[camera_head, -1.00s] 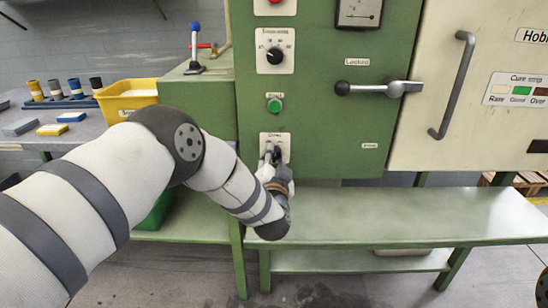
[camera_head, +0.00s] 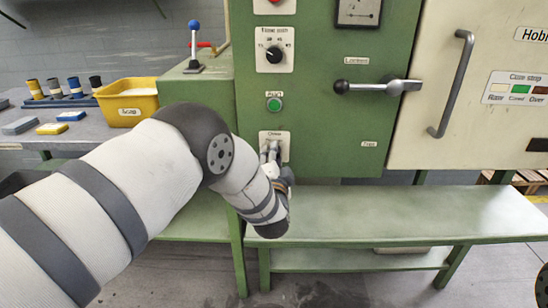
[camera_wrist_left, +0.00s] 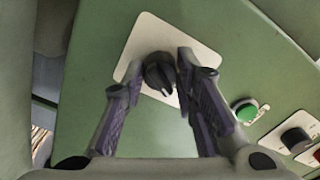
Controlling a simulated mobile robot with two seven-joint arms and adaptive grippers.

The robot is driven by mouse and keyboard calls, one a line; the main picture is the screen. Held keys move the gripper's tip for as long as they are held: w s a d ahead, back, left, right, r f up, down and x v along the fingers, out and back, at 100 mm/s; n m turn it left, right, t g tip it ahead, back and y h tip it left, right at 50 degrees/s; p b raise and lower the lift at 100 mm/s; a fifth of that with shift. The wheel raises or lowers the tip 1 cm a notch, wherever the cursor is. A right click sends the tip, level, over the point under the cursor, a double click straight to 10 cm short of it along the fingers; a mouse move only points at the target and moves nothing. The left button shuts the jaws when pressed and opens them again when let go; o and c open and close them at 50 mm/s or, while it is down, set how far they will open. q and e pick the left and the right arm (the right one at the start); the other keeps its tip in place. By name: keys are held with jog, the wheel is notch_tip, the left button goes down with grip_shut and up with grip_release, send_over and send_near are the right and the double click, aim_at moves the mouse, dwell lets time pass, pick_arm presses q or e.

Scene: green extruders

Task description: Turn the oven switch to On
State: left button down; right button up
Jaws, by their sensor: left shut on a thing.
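The oven switch is a dark knob (camera_wrist_left: 158,72) on a white plate (camera_wrist_left: 141,38), on the green cabinet's front. In the head view the plate (camera_head: 274,135) sits low on the cabinet, with the knob hidden by the fingers. My left gripper (camera_head: 270,152) is at the plate, shut on the knob. In the left wrist view its fingers (camera_wrist_left: 160,70) are on either side of the knob, the right one close against it. A pale mark on the knob points toward the bottom of that view. My right gripper is not in view.
Above the switch are a green button (camera_head: 274,104) and a dial (camera_head: 274,54). A lever handle (camera_head: 375,87) marked Locked is to the right, by the cream door (camera_head: 480,60). A green bench (camera_head: 400,215) runs below. A yellow bin (camera_head: 128,110) stands at left.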

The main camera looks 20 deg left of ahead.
pick_arm(q)
jog(key=c, duration=1.3)
grip_release()
jog(key=shift+a, duration=0.1)
jog(key=v, duration=1.2)
jog(key=shift+r, duration=0.1)
